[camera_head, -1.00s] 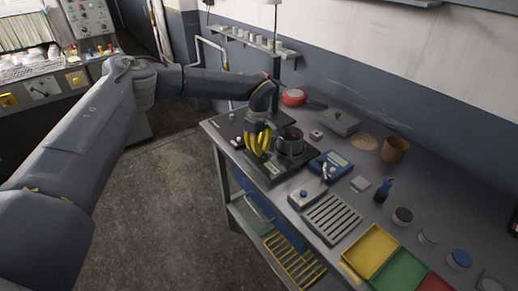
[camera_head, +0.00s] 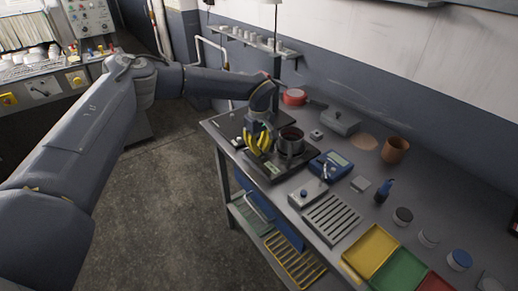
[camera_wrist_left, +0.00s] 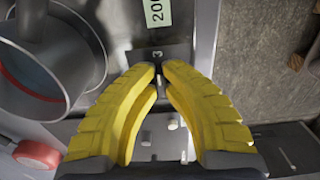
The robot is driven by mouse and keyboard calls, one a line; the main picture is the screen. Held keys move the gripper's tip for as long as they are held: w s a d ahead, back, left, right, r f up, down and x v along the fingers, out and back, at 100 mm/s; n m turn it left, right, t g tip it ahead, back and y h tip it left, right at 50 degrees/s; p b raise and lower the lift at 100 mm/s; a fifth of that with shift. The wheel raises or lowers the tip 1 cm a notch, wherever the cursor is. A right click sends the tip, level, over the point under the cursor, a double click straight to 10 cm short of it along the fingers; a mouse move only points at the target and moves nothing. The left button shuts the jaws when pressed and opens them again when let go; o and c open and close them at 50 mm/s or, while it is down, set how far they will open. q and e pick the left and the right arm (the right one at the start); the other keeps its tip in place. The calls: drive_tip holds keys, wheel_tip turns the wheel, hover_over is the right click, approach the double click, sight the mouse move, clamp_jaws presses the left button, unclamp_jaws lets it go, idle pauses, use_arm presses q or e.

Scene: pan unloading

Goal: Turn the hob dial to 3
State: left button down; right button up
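My left gripper (camera_head: 258,152) is at the front part of the dark hob (camera_head: 227,123), beside a metal pot (camera_head: 291,143). In the left wrist view its yellow fingers (camera_wrist_left: 159,68) point at the hob, tips close together with a narrow gap. A green "200" display (camera_wrist_left: 157,12) lies just beyond the tips. The pot also shows at left in the wrist view (camera_wrist_left: 72,62). My right gripper is out of view.
A blue device (camera_head: 330,165) and a small box with a knob (camera_head: 307,194) stand right of the hob on the metal table. A slotted rack (camera_head: 332,219) and coloured trays (camera_head: 370,251) lie further right. A red round item (camera_head: 294,97) is behind the hob.

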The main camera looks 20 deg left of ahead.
sight(259, 148)
use_arm(q)
drive_tip(key=c, duration=1.5)
unclamp_jaws()
drive_tip(key=shift+r, duration=0.1)
wheel_tip(259, 148, up, 12)
